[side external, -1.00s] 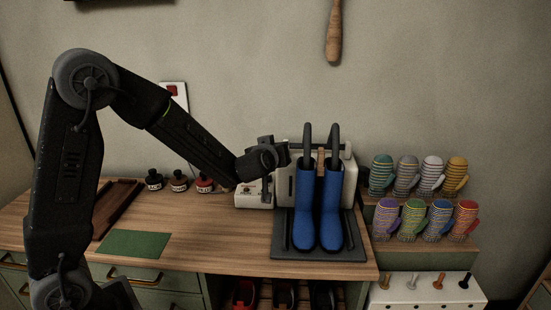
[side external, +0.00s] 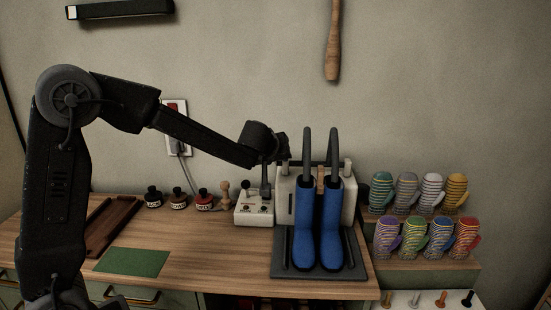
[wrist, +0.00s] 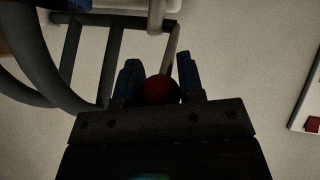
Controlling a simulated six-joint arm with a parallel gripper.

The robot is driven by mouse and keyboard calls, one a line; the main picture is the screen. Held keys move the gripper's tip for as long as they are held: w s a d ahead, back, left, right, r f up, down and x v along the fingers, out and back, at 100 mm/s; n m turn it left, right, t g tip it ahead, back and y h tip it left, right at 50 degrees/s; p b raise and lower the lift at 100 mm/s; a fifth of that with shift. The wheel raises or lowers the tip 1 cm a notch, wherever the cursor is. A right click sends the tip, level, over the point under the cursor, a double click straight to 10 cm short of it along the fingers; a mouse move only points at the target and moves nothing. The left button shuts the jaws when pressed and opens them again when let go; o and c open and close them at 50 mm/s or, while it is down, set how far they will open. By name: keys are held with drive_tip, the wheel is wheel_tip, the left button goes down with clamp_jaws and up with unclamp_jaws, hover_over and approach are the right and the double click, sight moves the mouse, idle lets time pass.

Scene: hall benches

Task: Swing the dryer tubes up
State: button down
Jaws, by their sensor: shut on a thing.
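The dryer (side external: 345,205) is a pale box behind two blue boots (side external: 305,230), which stand upright side by side. Its two dark tubes (side external: 307,150) rise above the boot tops in the side view; their lower ends are hidden. In the wrist view the tubes (wrist: 70,60) run at left to a dark crossbar (wrist: 120,20), and a lever (wrist: 172,48) leads from the bar to a red knob (wrist: 160,90). My gripper (wrist: 158,75) is shut on this knob, with blue fingers either side. In the side view my gripper (side external: 282,147) is beside the tubes, above the dryer's left end.
A dark tray (side external: 283,268) lies under the boots. A white switch box (side external: 254,208) stands left of the dryer, beneath my wrist. Striped mittens (side external: 440,233) stand in rows at right.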

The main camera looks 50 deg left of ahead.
drive_tip(key=shift+r, duration=0.1)
idle(0.4)
drive_tip(key=c, duration=0.8)
unclamp_jaws()
drive_tip(key=shift+o, duration=0.2)
drive_tip(key=v, duration=1.3)
drive_tip(key=shift+s+r, duration=0.25)
drive_tip(key=shift+r, duration=0.05)
